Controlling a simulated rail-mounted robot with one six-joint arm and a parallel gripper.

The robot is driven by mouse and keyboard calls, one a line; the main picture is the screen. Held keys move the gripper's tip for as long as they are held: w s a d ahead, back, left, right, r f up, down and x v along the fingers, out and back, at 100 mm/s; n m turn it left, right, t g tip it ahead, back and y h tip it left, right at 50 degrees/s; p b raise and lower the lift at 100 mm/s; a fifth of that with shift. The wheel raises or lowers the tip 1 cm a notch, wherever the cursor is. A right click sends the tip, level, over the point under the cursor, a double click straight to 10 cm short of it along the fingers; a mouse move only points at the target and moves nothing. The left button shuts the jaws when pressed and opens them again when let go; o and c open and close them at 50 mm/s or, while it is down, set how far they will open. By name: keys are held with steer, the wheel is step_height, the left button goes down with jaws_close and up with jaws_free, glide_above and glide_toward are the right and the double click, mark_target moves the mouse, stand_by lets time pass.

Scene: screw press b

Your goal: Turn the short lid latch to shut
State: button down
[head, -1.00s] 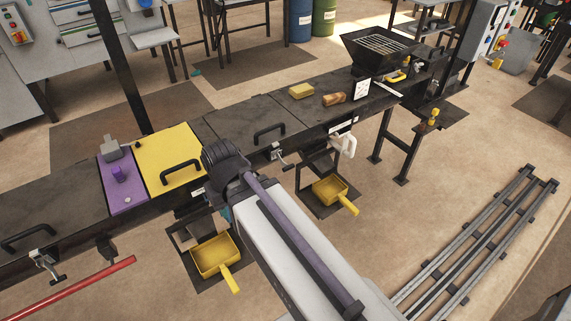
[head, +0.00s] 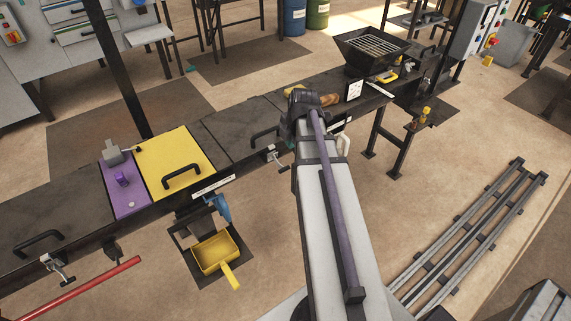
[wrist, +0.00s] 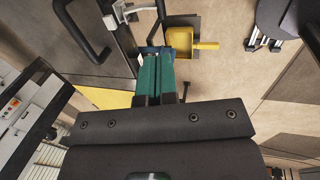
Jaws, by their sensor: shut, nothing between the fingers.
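My gripper (wrist: 155,60) shows in the wrist view as two green fingers side by side, shut and empty. In the head view my arm hides the fingers. A small metal latch with a bar handle (head: 275,157) is on the press's front edge, below the middle black lid (head: 238,122) and just left of my arm. A similar latch (head: 58,266) hangs at the far left. I cannot tell from the pictures which one is the short lid latch. In the wrist view, a metal fitting (wrist: 120,14) sits beyond my fingertips, near the lid's edge; contact is not visible.
A yellow lid (head: 163,152) and purple plate (head: 124,193) lie left of the middle. A blue handle (head: 222,207) hangs above a yellow pan (head: 214,256). A white lever (head: 345,146) is right of my arm. A red bar (head: 90,283) sticks out front left. The floor at right has rails (head: 470,240).

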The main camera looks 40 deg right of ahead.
mark_target(285, 170)
steer(key=b+x, duration=1.3)
steer(key=x, duration=0.1)
steer(key=shift+f+b, duration=0.15)
steer(key=shift+b, duration=0.25)
steer(key=shift+a, duration=0.1)
